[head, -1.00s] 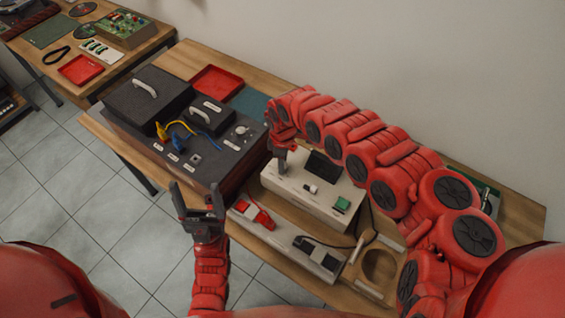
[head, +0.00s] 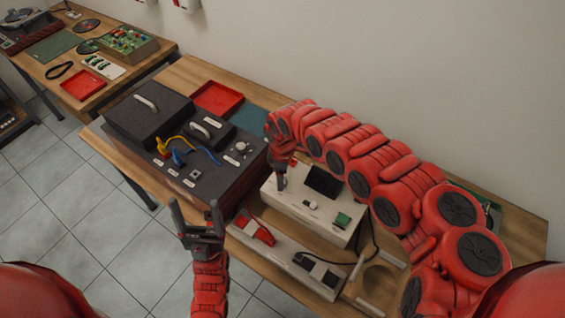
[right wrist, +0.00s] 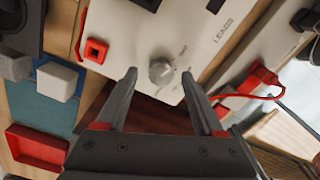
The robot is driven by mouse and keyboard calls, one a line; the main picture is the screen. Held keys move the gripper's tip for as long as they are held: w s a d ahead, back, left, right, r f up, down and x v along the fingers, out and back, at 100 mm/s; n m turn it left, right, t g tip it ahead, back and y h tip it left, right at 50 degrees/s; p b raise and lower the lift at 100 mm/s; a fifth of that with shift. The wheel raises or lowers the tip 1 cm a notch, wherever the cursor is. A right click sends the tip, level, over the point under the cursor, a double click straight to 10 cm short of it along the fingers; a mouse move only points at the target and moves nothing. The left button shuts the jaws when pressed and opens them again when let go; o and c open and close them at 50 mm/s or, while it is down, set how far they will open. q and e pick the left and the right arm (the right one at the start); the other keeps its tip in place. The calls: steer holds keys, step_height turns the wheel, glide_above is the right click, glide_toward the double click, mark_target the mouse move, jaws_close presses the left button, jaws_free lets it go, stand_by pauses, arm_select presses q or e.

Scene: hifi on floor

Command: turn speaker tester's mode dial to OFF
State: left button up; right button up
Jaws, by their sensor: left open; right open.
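The speaker tester appears to be the cream box (head: 299,207) with a dark screen and a green button on the table. My right gripper (head: 280,180) points down at its left end, hiding the dial there in the head view. In the right wrist view a round grey dial (right wrist: 161,71) stands on the pale panel (right wrist: 130,40), between the open fingertips of my right gripper (right wrist: 159,78). Gaps show on both sides of the dial. Its small labels are too blurred to read. My left gripper (head: 195,213) is open and empty, in front of the dark case.
A dark case (head: 215,182) with handles and yellow and blue leads stands left of the tester. A red tray (head: 217,97) lies behind it. A pale strip (head: 285,258) with a red connector (head: 262,233) lies in front. A wooden stand (head: 378,283) is at front right.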

step_height(320, 180, up, 17)
steer(key=b, duration=0.1)
steer(key=shift+f+b, duration=0.2)
steer(key=shift+b, duration=0.1)
steer(key=shift+s+f, duration=0.15)
